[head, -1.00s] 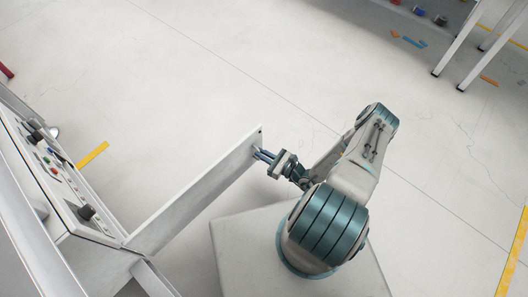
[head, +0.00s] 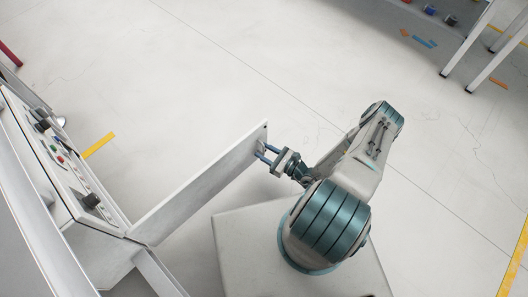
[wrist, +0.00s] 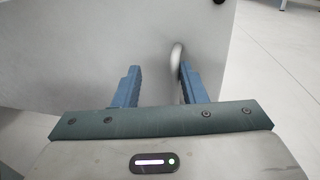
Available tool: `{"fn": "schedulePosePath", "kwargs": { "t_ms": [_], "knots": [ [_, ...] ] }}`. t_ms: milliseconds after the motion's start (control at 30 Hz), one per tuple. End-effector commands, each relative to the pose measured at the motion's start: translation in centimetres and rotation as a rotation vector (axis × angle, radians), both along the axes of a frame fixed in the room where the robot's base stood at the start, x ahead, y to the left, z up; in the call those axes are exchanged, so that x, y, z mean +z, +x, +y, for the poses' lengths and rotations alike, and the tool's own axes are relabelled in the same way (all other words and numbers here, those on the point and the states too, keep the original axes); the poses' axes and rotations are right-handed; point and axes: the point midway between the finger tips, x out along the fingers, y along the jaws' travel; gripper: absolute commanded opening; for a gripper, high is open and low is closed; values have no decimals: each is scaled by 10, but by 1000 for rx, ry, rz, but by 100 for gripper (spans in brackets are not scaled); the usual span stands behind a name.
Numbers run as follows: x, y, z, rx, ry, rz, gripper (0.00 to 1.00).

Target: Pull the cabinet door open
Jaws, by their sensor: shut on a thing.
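The cabinet door (head: 200,188) is a flat light-grey panel that stands swung out from the cabinet (head: 75,195) at the left. Its free end points to the upper right. In the wrist view the door (wrist: 80,50) fills the left and middle. A curved metal door handle (wrist: 177,56) lies against the inner side of the right finger. My gripper (head: 264,153) is at the handle near the door's free end, shut on it, with its blue fingers showing a gap between them. The gripper also shows in the wrist view (wrist: 160,85).
A control panel with knobs and buttons (head: 65,165) slopes along the cabinet's top. A table with white legs (head: 470,50) stands at the upper right, with small coloured items around it. Yellow tape (head: 98,147) marks the floor. The floor beyond the door is clear.

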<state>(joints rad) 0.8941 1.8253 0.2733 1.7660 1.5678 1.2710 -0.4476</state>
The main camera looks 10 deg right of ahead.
Motion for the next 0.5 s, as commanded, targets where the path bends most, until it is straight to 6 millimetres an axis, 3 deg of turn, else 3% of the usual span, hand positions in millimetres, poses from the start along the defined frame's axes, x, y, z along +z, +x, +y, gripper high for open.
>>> {"fn": "schedulePosePath", "kwargs": {
  "t_ms": [233,500],
  "knots": [
    [50,-1,4,8,10,-7,31],
    [79,-29,-52,-2,1,-6,31]
  ]
}}
